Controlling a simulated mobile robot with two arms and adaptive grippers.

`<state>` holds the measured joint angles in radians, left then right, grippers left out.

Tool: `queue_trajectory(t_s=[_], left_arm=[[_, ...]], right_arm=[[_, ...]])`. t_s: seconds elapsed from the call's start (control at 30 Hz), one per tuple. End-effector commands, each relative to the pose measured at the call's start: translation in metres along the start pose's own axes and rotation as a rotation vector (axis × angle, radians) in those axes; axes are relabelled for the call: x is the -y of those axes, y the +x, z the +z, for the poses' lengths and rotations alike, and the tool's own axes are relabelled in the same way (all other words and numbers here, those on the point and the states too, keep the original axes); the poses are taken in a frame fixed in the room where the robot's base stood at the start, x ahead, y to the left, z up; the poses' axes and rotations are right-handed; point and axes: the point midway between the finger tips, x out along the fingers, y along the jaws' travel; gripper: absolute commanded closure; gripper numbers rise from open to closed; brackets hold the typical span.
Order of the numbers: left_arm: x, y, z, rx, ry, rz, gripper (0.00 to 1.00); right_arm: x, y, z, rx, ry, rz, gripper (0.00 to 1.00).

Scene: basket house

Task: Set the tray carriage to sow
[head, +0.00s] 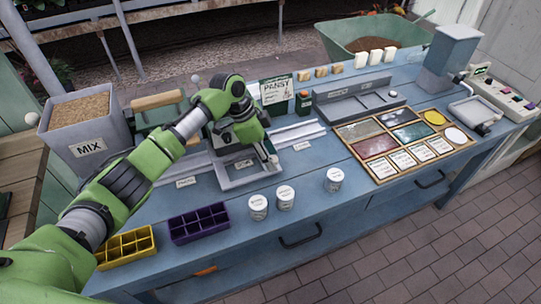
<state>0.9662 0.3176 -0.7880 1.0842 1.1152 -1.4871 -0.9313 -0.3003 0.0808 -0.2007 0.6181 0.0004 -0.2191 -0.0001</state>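The tray carriage (246,179) is a grey, shallow frame on a pale rail (297,134) that runs along the blue bench. It sits around the middle of the rail, by the middle of several small labels too small to read surely. My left arm reaches in from the left and bends down over the carriage. My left gripper (270,158) is low at the carriage's right side, close to or touching it. Its fingers are small and partly hidden, so I cannot tell whether they hold anything. My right gripper is not in view.
A purple cell tray (199,224) and a yellow one (125,246) lie at the front left. Several white jars, including one jar (334,180), stand along the front. A MIX bin (88,124) stands left. A wooden-framed seed-packet board (377,176) lies right.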

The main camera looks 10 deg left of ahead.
Motion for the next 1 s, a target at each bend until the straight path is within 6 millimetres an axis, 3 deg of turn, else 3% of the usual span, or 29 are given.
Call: queue_trajectory(t_s=[0.6, 1.0], left_arm=[[0.001, -0.107, 0.000, -0.001, -0.001, -0.001, 0.61], [0.000, -0.118, 0.000, 0.000, 0.000, 0.001, 0.61]], right_arm=[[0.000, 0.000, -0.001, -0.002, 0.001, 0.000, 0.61], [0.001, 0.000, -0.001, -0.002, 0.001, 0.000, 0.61]])
